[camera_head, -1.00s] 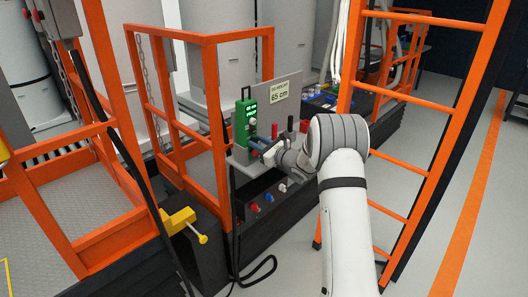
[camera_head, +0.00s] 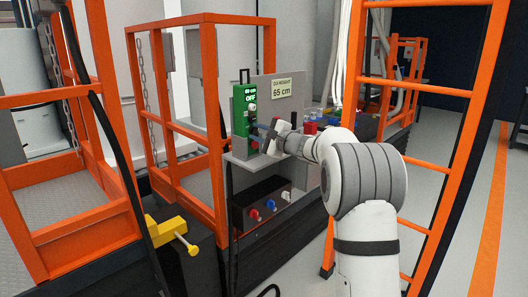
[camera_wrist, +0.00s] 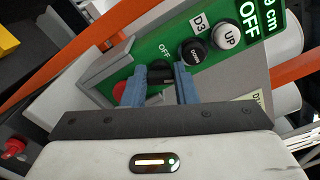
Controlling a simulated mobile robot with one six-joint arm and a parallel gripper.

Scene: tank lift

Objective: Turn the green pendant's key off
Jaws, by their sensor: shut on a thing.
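The green pendant (camera_head: 239,122) stands upright on a grey ledge, and its display reads OFF. In the wrist view the pendant's face (camera_wrist: 210,70) shows a white UP button (camera_wrist: 226,36), a black DOWN button (camera_wrist: 193,52) and an OFF label by the key switch. The dark key (camera_wrist: 160,70) sits between the two blue-grey fingers of my gripper (camera_wrist: 158,90), which is shut on it. In the head view my gripper (camera_head: 268,133) reaches the pendant's front from the right. The key is hidden there. The key's exact angle is hard to tell.
A grey panel with a 65 cm sign (camera_head: 282,88) stands behind the pendant. Below is a black box (camera_head: 262,210) with coloured knobs. An orange railing (camera_head: 212,110) stands left, an orange ladder (camera_head: 470,130) right. A yellow fitting (camera_head: 168,231) juts out at lower left.

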